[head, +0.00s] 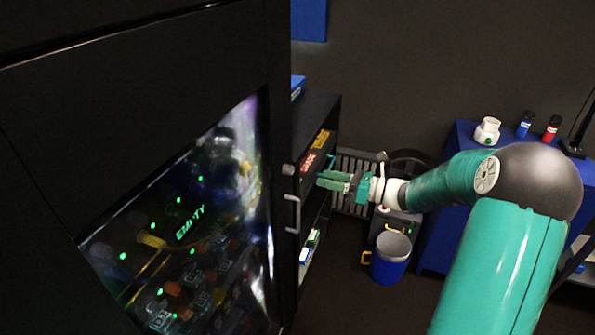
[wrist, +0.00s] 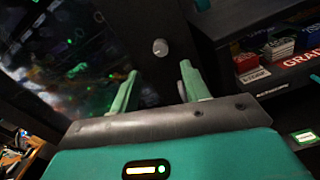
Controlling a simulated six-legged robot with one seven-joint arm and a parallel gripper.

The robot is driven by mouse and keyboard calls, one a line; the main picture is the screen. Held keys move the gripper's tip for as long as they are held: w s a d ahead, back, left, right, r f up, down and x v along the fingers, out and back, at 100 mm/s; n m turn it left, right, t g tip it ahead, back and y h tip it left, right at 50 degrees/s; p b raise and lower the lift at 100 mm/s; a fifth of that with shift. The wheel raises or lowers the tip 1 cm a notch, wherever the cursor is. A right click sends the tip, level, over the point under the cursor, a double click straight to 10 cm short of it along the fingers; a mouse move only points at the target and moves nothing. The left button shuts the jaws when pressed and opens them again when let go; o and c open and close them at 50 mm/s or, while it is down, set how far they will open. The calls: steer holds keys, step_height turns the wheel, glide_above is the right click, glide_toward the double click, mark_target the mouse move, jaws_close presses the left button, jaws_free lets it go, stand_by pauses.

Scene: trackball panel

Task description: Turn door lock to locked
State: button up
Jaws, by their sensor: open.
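The door lock is a small round grey knob (head: 288,169) on the edge of the dark door (head: 120,100), above a metal pull handle (head: 292,213). In the wrist view the knob (wrist: 160,47) lies beyond the fingertips, between them as seen from there. My gripper (head: 321,180) is open and empty, its green fingers pointing toward the door edge, a little right of the knob and apart from it. It also shows in the wrist view (wrist: 158,72), fingers spread. The knob's turn marking is too small to tell.
The door's glass (head: 190,220) shows an "EMPTY" sign and glowing green dots. A shelf unit (head: 318,110) with boxes stands just behind the door edge. A blue bucket (head: 391,262) stands on the floor below my arm. A blue table (head: 455,140) holds a white cup (head: 487,131).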

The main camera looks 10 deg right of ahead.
mark_target(293, 170)
steer(key=x, duration=0.9)
steer(key=shift+w+a, duration=0.1)
steer(key=c, duration=1)
